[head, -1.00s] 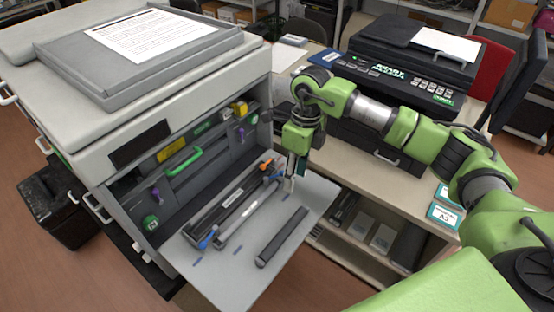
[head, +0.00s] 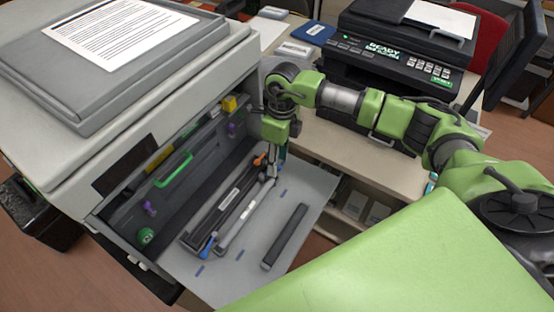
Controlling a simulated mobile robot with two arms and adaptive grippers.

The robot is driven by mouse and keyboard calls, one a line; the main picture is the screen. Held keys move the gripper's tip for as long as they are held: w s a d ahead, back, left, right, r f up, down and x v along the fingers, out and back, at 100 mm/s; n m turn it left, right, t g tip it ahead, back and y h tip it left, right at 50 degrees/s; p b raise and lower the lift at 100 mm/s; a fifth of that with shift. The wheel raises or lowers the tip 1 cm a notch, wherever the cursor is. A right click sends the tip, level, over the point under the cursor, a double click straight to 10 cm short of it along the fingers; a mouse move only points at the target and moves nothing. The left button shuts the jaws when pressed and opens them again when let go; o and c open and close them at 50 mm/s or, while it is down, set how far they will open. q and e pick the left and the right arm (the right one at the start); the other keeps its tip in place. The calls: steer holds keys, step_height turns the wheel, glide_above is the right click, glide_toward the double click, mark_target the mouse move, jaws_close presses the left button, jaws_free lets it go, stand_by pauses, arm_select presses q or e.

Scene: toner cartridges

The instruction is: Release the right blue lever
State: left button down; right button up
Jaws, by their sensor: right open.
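The large grey printer has its front open, with a tray (head: 247,262) folded down. Inside are two small purple-blue levers, one at the right (head: 231,128) and one at the left (head: 150,208). A bright blue lever (head: 207,244) sits at the near end of a long black cartridge unit (head: 225,207) on the tray; an orange part (head: 259,160) is at its far end. My right gripper (head: 271,174) points down, open, at the far end of the tray beside the orange part. It is apart from the levers. My left gripper is out of view.
A loose dark bar (head: 285,236) lies at the tray's right. A green handle (head: 174,170) and green knob (head: 146,236) are inside the opening. A black printer (head: 400,60) stands on the beige table (head: 360,151) behind my right arm. My green arm fills the lower right.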

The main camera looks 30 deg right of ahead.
steer(key=shift+a+f, duration=0.1)
steer(key=shift+f, duration=0.9)
steer(key=c, duration=1.1)
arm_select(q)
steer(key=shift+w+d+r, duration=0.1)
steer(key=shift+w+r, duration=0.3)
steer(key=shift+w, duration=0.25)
arm_select(e)
jaws_close()
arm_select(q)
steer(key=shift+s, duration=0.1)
